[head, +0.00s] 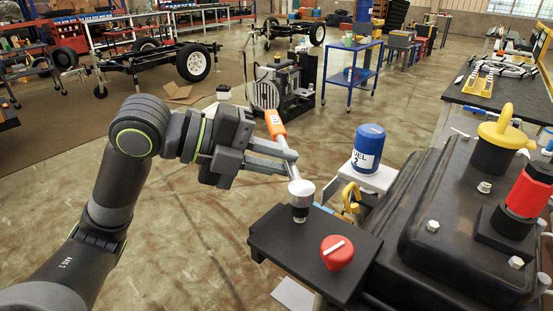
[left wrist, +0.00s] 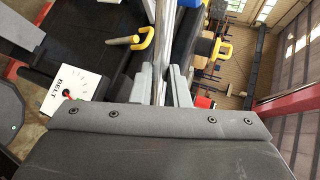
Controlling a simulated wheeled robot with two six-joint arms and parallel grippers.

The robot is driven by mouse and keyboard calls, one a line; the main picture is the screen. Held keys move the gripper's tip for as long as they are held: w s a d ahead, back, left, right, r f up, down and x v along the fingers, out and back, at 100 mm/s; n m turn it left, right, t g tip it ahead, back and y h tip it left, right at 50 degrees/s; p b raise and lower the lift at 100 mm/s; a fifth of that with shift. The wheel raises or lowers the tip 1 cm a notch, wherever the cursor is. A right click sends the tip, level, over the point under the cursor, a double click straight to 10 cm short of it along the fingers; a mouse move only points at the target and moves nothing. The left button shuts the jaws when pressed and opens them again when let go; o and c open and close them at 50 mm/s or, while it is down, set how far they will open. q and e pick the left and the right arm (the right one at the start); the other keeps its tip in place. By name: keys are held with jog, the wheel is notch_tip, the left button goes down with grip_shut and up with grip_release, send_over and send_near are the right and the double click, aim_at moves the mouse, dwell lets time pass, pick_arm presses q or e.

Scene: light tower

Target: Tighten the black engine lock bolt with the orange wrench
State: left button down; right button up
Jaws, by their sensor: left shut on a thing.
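The orange wrench (head: 276,125) has an orange handle at its upper end and a silver shaft running down to a round silver head (head: 301,188). My left gripper (head: 288,162) is shut on the shaft between handle and head. The silver shaft (left wrist: 164,35) also shows between my left fingers (left wrist: 165,88) in the left wrist view. A dark socket-like piece under the head stands upright on a black plate (head: 275,237). I cannot tell whether this is the black lock bolt or part of the wrench; no separate bolt shows. My right gripper is not in view.
A red knob (head: 337,252) with a white bar sits close to the head on the plate. A blue labelled can (head: 368,148) stands behind. The black engine cover (head: 460,220), with yellow and red caps, fills the right. Open floor lies left of the plate.

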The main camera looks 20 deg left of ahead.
pick_arm(q)
jog(key=shift+r+p, duration=1.6)
jog(key=shift+r, duration=0.7)
